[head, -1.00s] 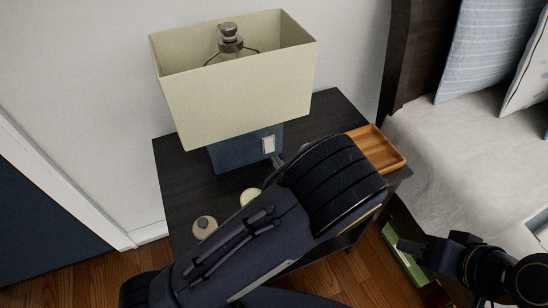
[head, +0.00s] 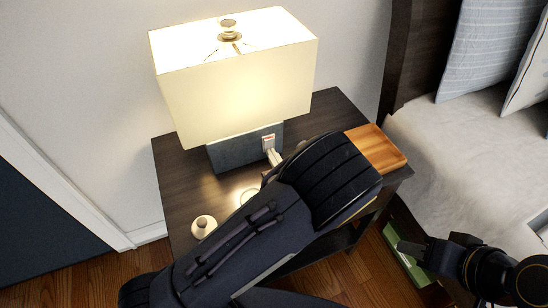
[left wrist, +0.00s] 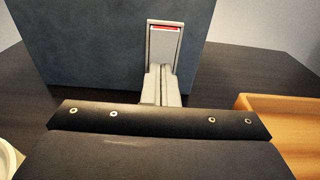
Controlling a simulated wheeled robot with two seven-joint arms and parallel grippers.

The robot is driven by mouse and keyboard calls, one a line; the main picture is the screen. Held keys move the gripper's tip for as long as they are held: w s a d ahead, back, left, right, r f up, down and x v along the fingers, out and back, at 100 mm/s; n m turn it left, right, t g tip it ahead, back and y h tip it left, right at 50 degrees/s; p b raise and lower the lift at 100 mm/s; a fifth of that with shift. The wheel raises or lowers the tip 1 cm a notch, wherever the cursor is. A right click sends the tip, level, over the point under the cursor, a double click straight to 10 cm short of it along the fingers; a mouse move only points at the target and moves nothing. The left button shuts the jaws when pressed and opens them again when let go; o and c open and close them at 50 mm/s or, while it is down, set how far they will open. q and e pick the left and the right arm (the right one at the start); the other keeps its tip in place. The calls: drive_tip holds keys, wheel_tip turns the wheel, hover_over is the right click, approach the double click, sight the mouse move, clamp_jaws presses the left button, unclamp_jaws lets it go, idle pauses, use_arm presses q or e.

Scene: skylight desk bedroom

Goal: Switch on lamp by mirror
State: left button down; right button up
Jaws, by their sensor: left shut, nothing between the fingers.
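The lamp (head: 235,95) has a cream rectangular shade and a blue-grey block base (head: 228,155). It stands on a dark nightstand, and its shade is lit. A white rocker switch (head: 268,142) is on the base's front. In the left wrist view the switch (left wrist: 164,45) shows a red strip at its top. My left gripper (head: 271,155) is shut and empty, its tips at the lower part of the switch; they also show in the left wrist view (left wrist: 160,72). I cannot tell if they touch it. My right gripper (head: 408,248) is low at the right, away from the lamp.
A wooden tray (head: 378,150) lies on the nightstand's (head: 182,190) right side. A small round knobbed item (head: 203,226) and another pale round item, partly hidden by my left arm, are at the front. A bed (head: 450,150) is at the right. No mirror shows.

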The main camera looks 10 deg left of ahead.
use_arm(q)
drive_tip(key=shift+v, duration=3.95)
drive_tip(key=shift+s, duration=0.1)
